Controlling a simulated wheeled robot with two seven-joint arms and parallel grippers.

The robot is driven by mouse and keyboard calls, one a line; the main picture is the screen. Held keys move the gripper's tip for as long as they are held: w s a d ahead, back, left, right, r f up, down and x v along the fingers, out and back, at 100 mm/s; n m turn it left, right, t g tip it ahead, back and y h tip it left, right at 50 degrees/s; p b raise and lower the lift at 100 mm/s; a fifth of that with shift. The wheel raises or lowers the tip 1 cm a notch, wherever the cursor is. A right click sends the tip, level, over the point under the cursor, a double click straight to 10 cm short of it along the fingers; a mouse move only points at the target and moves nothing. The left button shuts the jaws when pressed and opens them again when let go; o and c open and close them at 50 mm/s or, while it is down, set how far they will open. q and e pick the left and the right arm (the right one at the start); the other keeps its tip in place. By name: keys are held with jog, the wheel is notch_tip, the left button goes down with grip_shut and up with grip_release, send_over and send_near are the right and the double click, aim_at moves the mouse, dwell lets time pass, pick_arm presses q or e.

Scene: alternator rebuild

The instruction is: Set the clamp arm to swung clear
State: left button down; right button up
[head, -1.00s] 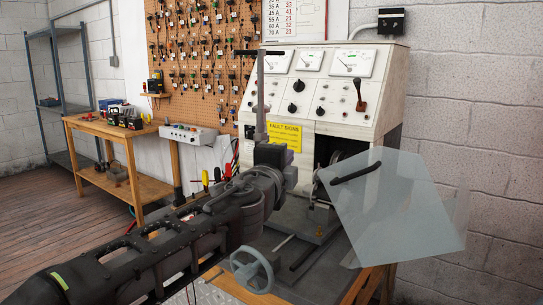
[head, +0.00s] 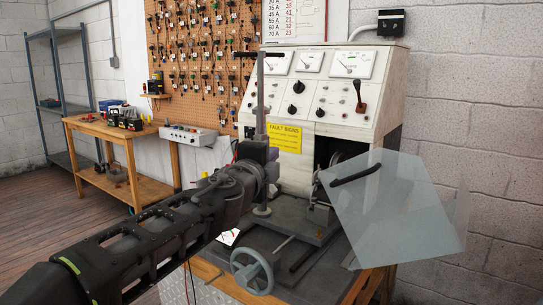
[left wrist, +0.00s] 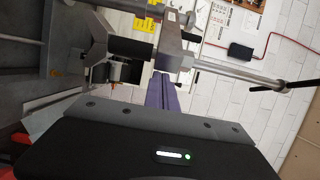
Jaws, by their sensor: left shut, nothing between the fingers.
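The clamp (head: 261,100) stands on the bench as a grey upright with a black cross handle on top. Its middle is partly hidden behind my left gripper (head: 270,160). In the left wrist view, the grey clamp arm (left wrist: 173,45) lies just beyond my fingertips, with a black grip (left wrist: 130,47) on it and a long rod running right to the cross handle. My left gripper is shut and empty, close to the clamp; I cannot tell whether it touches. My right gripper is not in view.
A clear guard panel (head: 395,205) with a black handle stands right of the clamp. A grey handwheel (head: 252,272) is at the bench front. The meter console (head: 320,95) rises behind. A wooden side table (head: 110,135) stands at left.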

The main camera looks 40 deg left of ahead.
pick_arm(q)
jog(key=s+a+h+p, duration=0.1)
jog(key=s+a, duration=0.2)
jog(key=a, duration=0.2)
jog(key=s+a+m+h, duration=0.1)
jog(key=s+a, duration=0.2)
jog(key=a, duration=0.2)
jog(key=shift+a+t+p, duration=0.3)
jog(key=shift+a+p, duration=0.05)
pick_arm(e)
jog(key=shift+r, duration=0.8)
